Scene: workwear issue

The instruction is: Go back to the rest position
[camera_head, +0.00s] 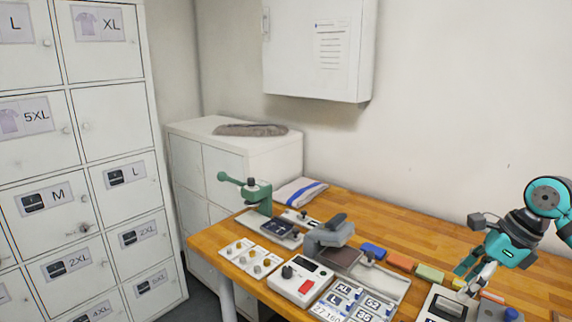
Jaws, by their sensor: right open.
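My right gripper (468,276) comes in at the right edge on a teal and black arm. Its fingers point down and to the left, open, over the right part of the wooden table (408,222). They are just above or beside a grey device with a dark window (449,307) at the bottom edge; I cannot tell whether they touch it. I see nothing held between the fingers. My left gripper is out of view.
A green press (258,195), a grey stamp-like device (330,233), a white control box (300,282), size tiles (352,303) and coloured blocks (401,262) crowd the table. Lockers (112,121) stand left. A wall cabinet (312,50) hangs above.

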